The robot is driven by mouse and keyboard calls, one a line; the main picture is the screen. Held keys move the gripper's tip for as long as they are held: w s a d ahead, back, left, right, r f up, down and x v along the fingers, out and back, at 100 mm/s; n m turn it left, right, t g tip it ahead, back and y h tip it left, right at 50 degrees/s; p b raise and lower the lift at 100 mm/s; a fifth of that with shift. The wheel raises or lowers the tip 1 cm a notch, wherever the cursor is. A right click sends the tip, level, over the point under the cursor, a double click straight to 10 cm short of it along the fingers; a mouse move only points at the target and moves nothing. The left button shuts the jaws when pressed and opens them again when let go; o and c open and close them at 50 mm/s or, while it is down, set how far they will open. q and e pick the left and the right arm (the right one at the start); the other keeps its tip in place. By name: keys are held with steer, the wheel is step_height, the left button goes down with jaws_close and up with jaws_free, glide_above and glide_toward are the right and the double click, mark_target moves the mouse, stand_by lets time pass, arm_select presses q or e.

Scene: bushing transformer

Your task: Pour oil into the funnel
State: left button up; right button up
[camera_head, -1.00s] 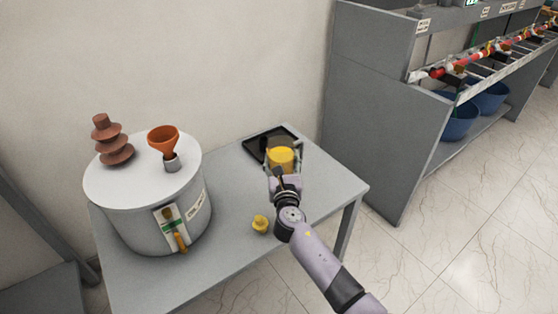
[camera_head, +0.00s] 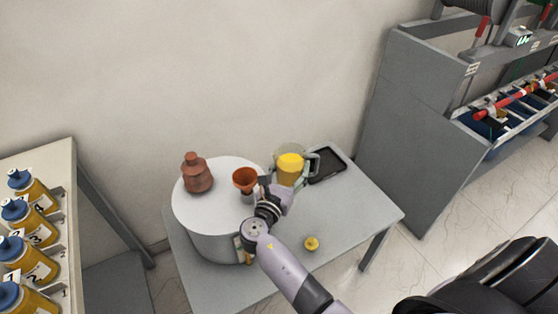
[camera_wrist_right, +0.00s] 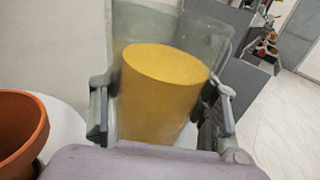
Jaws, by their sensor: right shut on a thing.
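A clear beaker with yellow oil (camera_head: 290,168) is in my right gripper (camera_head: 291,180), raised beside the transformer at its right. In the right wrist view the beaker (camera_wrist_right: 160,95) stands between the two fingers of the gripper (camera_wrist_right: 160,115), roughly upright with a slight tilt. The orange funnel (camera_head: 244,179) sits on the lid of the grey round transformer tank (camera_head: 215,235), just left of the beaker. The funnel's rim (camera_wrist_right: 18,130) also shows at the left of the right wrist view. My left gripper is not in view.
A brown ribbed bushing (camera_head: 197,175) stands on the lid, left of the funnel. A small yellow cap-like item (camera_head: 312,243) and a black tray (camera_head: 326,166) are on the grey table (camera_head: 355,207). A shelf holds several yellow bottles (camera_head: 30,225) at left; a grey cabinet (camera_head: 410,120) stands at right.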

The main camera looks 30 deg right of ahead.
mark_target(279, 164)
steer(key=shift+r, duration=0.2)
steer(key=shift+a+f+n+b, duration=0.15)
steer(key=shift+f+n+b, duration=0.1)
steer(key=shift+n+b, duration=0.35)
steer(key=n+b, duration=0.1)
steer(key=n+t, duration=0.1)
steer(key=n+t+h+b, duration=0.1)
steer(key=shift+w+a+f+b, duration=0.15)
steer(key=shift+a+f+b, duration=0.1)
steer(key=shift+a+b, duration=0.15)
steer(key=shift+w+a+r+n+t+p, duration=0.1)
steer(key=shift+a+r+n+t+p, duration=0.05)
steer(key=shift+r+n+p, duration=0.2)
steer(key=shift+w+a+r+n+t+p, duration=0.1)
steer(key=shift+r+n+t+p, duration=0.1)
steer(key=shift+r+n, duration=0.15)
steer(key=shift+a+r+n+t+p, duration=0.45)
steer(key=shift+r+n+t+p, duration=0.2)
steer(key=shift+n, duration=0.55)
steer(key=shift+w+a+n, duration=0.15)
steer(key=shift+a+n, duration=0.05)
steer(key=shift+n, duration=0.3)
steer(key=shift+r+n+t+y+p, duration=0.15)
steer(key=shift+r+n+t+p, duration=0.5)
steer(key=shift+n, duration=0.35)
steer(key=shift+r+n+t+y+p, duration=0.15)
steer(key=shift+r+n+t+p, duration=0.3)
steer(key=shift+n+t+p, duration=0.4)
stand_by(2.2)
